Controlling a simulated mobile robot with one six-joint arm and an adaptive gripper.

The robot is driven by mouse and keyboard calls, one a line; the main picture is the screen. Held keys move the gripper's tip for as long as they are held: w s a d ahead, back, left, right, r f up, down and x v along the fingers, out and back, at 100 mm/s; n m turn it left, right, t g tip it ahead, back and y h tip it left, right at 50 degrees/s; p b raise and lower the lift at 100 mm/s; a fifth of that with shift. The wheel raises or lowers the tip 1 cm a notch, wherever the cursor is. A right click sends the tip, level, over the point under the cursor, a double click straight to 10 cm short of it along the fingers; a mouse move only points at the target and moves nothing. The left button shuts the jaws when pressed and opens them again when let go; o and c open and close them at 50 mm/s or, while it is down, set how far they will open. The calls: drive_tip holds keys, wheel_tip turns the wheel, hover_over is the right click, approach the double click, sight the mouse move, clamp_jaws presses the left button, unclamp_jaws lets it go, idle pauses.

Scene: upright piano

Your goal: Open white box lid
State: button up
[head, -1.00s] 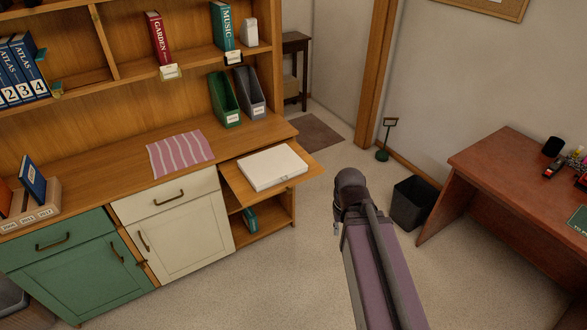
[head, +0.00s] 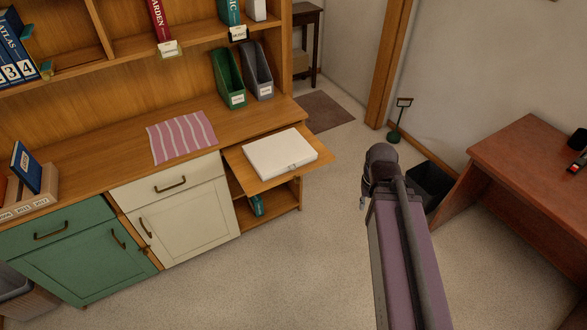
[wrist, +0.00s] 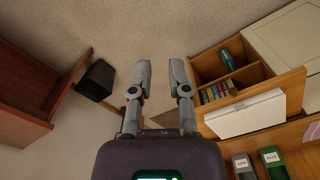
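The white box (head: 279,154) is flat, with its lid closed, and lies on a wooden pull-out board (head: 318,163) at the right end of the cabinet. A small clasp shows at its front edge. It also shows in the wrist view (wrist: 244,113), right of my gripper. My gripper (wrist: 160,75) is open and empty, its two fingers apart over bare floor and not touching the box. In the head view my arm stands to the right of the box, and the gripper's fingers cannot be made out there.
A white drawer and door (head: 180,220) and a green cabinet (head: 80,250) stand left of the board. Magazine holders (head: 228,78) stand behind the box. A dark bin (head: 430,185) and a reddish desk (head: 530,160) are at the right. The carpet in front is clear.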

drive_tip(key=w+a+f+y+b, duration=0.9)
drive_tip(key=w+f+b, duration=0.25)
drive_tip(key=b, duration=0.55)
drive_tip(key=w+f+m+t+y+b, duration=0.2)
drive_tip(key=w+y+b, duration=0.6)
drive_tip(key=w+b, duration=0.4)
drive_tip(key=f+t+b, duration=0.1)
drive_tip(key=b, duration=0.4)
drive_tip(key=shift+f+y, duration=0.4)
drive_tip(key=shift+w+a, duration=0.1)
drive_tip(key=shift+a, duration=0.1)
drive_tip(key=w+a, duration=0.1)
drive_tip(key=a, duration=0.8)
drive_tip(key=w+a, duration=0.1)
drive_tip(key=a, duration=0.3)
drive_tip(key=shift+w+a+r, duration=0.15)
drive_tip(key=shift+w+a, duration=0.1)
drive_tip(key=shift+w, duration=0.1)
